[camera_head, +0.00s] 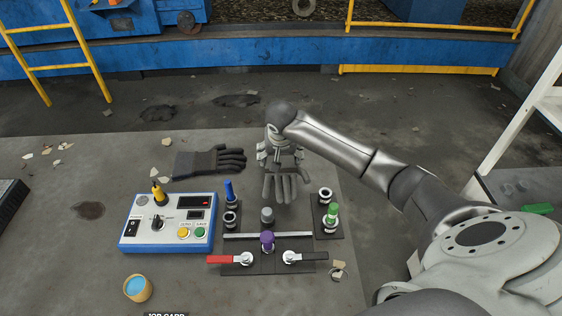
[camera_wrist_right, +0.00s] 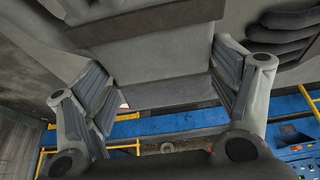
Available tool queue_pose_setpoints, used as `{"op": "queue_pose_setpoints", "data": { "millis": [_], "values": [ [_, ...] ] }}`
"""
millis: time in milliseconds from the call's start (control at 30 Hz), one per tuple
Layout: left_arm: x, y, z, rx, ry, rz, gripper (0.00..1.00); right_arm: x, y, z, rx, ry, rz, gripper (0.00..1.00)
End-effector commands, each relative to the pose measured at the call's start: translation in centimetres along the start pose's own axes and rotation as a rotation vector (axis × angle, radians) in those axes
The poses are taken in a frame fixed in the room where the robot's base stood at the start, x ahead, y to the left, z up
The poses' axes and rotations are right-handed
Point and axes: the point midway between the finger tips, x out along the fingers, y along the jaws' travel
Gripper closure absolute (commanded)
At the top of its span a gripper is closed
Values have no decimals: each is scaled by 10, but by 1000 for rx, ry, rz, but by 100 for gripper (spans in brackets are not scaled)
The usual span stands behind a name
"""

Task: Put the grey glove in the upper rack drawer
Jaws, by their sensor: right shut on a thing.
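A light grey glove (camera_head: 287,187) hangs below my right gripper (camera_head: 279,155), fingers toward the front of the workbench. My right gripper is shut on it. In the right wrist view the glove's grey cloth (camera_wrist_right: 160,60) fills the space between the two fingers (camera_wrist_right: 162,90). Whether the glove touches the bench is unclear. A second, darker glove (camera_head: 208,162) lies flat on the bench to the left of the gripper. A white-framed rack (camera_head: 520,115) stands at the right edge, only partly in view. I cannot make out its upper drawer. My left gripper is not in view.
The bench (camera_head: 60,235) holds a blue-edged control box (camera_head: 168,222), valves with red and black handles (camera_head: 268,258), a green-topped fitting (camera_head: 332,213) and a small blue-topped pot (camera_head: 137,287). A green thing (camera_head: 537,208) lies at the rack. Open floor (camera_head: 440,110) separates bench and rack.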

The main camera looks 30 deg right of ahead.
Motion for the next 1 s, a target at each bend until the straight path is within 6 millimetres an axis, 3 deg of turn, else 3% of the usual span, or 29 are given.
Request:
{"op": "queue_pose_setpoints", "data": {
  "millis": [300, 500, 833, 867, 1000],
  "values": [
    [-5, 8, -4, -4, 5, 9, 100, 27, 5, -8, 1, -1, 1, 53],
    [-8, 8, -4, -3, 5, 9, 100, 51, 4, 4, -1, -1, -1, 53],
    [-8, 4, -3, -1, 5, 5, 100, 54, 4, 5, -1, 0, -1, 52],
    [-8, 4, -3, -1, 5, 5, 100, 54, 4, 5, -1, 0, -1, 14],
    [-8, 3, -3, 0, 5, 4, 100, 54, 4, 5, -1, 0, 0, 0]
  ]
}}
